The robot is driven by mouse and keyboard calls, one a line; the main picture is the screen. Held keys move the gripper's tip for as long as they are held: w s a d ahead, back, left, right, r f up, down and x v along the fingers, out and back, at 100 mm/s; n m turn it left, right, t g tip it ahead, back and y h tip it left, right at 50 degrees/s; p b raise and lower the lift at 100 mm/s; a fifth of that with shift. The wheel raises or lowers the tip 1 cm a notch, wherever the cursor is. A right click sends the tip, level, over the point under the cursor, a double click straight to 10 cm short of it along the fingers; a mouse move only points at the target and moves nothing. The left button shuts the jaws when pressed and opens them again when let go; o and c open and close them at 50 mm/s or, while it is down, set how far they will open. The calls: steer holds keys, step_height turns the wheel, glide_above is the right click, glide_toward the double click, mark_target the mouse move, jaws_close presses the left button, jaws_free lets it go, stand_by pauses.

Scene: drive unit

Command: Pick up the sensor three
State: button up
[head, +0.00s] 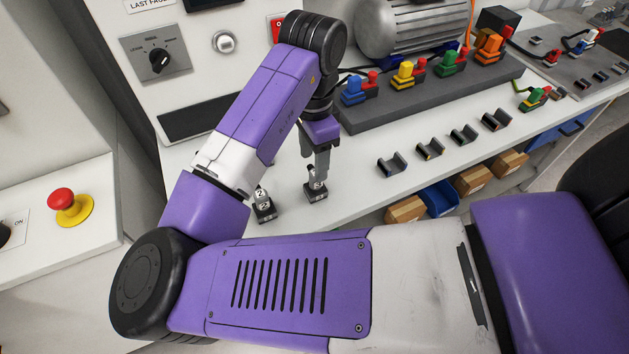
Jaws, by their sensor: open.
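My gripper (317,178) points down over the white bench at the centre of the head view. Its jaws are open around or just above a small grey and white sensor (314,184) on a black base. The fingers cover part of this sensor, and I cannot read its number for certain. I cannot tell whether the fingers touch it. Another small sensor, marked 2 (261,194), stands upright on its own black base to the left of the gripper.
A grey block with blue, yellow, green and orange connectors (353,91) stands behind, to the right. Several empty dark clips (391,165) line the bench. Cardboard bins (405,209) and a blue bin (440,198) sit below its front edge. A control panel (155,58) rises behind.

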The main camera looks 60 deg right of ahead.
mark_target(316, 183)
steer(key=shift+s+d+f+p, duration=0.15)
steer(key=shift+f+p, duration=0.3)
steer(key=shift+f, duration=2.2)
jaws_close()
